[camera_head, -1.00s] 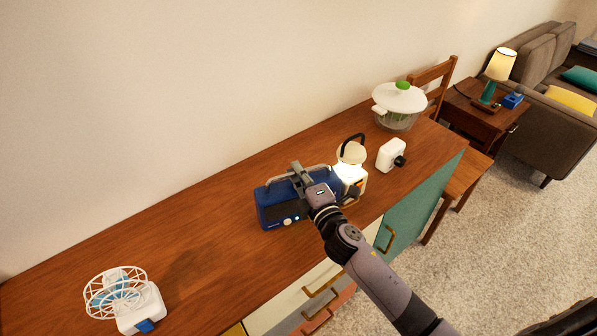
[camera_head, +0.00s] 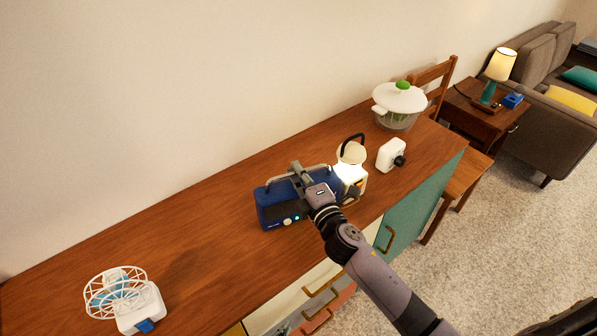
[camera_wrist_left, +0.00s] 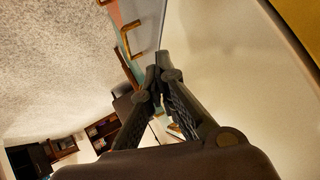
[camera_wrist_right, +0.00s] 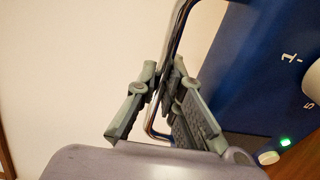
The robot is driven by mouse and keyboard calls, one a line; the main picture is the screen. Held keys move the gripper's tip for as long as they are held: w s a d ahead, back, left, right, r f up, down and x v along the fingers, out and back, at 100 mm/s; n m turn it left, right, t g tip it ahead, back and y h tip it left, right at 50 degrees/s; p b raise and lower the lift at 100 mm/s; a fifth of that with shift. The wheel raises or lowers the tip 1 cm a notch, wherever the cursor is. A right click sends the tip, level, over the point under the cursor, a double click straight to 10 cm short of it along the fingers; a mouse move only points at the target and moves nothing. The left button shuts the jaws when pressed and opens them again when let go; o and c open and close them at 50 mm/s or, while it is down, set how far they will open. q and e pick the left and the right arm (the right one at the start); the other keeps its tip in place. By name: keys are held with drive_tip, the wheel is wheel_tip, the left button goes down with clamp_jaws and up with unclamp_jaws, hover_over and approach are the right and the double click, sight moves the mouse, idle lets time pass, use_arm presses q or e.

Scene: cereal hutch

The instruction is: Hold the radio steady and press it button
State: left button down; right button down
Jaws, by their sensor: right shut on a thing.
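The blue radio (camera_head: 270,209) stands on the wooden hutch top, with a metal handle above it. A white round button (camera_head: 287,222) and a small green light (camera_head: 297,218) are low on its front. My right gripper (camera_head: 298,172) is shut on the radio's handle (camera_wrist_right: 178,30). The right wrist view also shows the blue front with a lit green light (camera_wrist_right: 284,142) and a white button (camera_wrist_right: 268,157). My left gripper (camera_head: 283,328) just shows at the bottom edge, in front of the drawers and below the radio. In the left wrist view its fingers (camera_wrist_left: 157,72) are together and empty.
A lit lantern (camera_head: 352,170) stands close to the radio's right. Beyond it are a white device (camera_head: 391,155) and a lidded bowl (camera_head: 398,108). A white fan (camera_head: 137,302) stands at the lower left. The hutch top (camera_head: 180,230) between fan and radio is clear.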

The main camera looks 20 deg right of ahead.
sight(294, 241)
use_arm(q)
drive_tip(key=w+d+r+m+t+h, duration=0.1)
drive_tip(key=w+d+r+m+h, duration=0.15)
drive_tip(key=d+r, duration=0.45)
drive_tip(key=w+d+r+m+t+h, duration=0.1)
drive_tip(key=w+d+r+m+h, duration=0.2)
drive_tip(key=r, duration=0.7)
drive_tip(key=w+r+y, duration=0.1)
drive_tip(key=w+r+m+t, duration=0.1)
drive_tip(key=r, duration=0.1)
drive_tip(key=shift+w+a+m+y, duration=0.25)
drive_tip(key=shift+w+a+y, duration=0.05)
drive_tip(key=shift+a+y, duration=0.1)
drive_tip(key=shift+w+a+f, duration=0.1)
drive_tip(key=shift+w+a, duration=0.05)
drive_tip(key=shift+w, duration=2.1)
drive_tip(key=shift+w+a, duration=0.15)
drive_tip(key=shift+w, duration=2.05)
drive_tip(key=shift+w, duration=0.4)
drive_tip(key=shift+s, duration=0.45)
